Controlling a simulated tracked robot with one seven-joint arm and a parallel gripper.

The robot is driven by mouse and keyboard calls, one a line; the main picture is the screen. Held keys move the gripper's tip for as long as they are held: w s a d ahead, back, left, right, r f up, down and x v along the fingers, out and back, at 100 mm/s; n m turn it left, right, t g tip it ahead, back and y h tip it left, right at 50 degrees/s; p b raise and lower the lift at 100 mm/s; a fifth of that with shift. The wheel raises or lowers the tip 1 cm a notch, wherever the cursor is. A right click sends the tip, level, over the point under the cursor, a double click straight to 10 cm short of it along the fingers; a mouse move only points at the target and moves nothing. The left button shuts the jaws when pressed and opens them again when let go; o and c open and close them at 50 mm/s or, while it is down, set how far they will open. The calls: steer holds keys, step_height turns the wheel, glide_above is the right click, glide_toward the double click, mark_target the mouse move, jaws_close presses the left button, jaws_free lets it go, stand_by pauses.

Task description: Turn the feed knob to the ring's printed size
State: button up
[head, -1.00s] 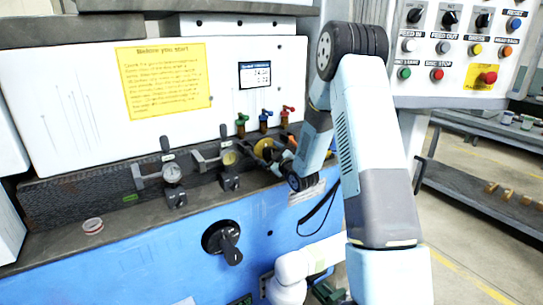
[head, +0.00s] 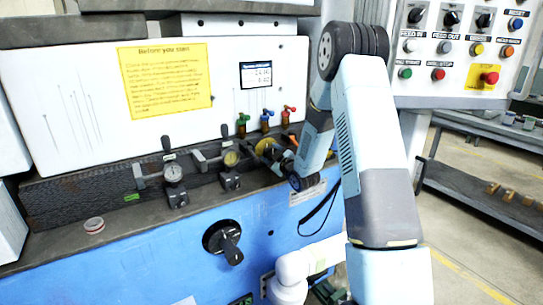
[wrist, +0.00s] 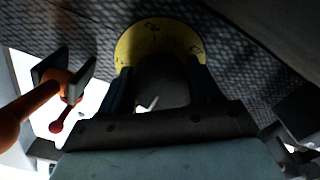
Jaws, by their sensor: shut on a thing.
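The feed knob shows as a round yellow dial with dark marks (wrist: 158,42) at the top of the wrist view, with a dark round body below it. My gripper (wrist: 160,88) has its two fingers on either side of this dark body and is shut on it. In the head view the yellow dial (head: 264,147) is partly hidden behind my gripper (head: 280,158). A small ring (head: 94,225) with a reddish band lies on the ledge at left; its print is too small to read. A small display (head: 256,75) shows digits I cannot read surely.
A black rotary switch (head: 226,241) is on the blue front. A button panel (head: 458,48) is at upper right.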

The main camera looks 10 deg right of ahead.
steer(key=shift+m, duration=0.3)
steer(key=m, duration=0.4)
steer(key=shift+f, duration=0.1)
steer(key=m, duration=0.4)
steer(key=shift+m, duration=0.3)
steer(key=m, duration=0.5)
steer(key=shift+d, duration=0.1)
steer(key=shift+m, duration=2.2)
steer(key=shift+f, duration=0.1)
steer(key=o, duration=1)
steer(key=shift+o, duration=0.2)
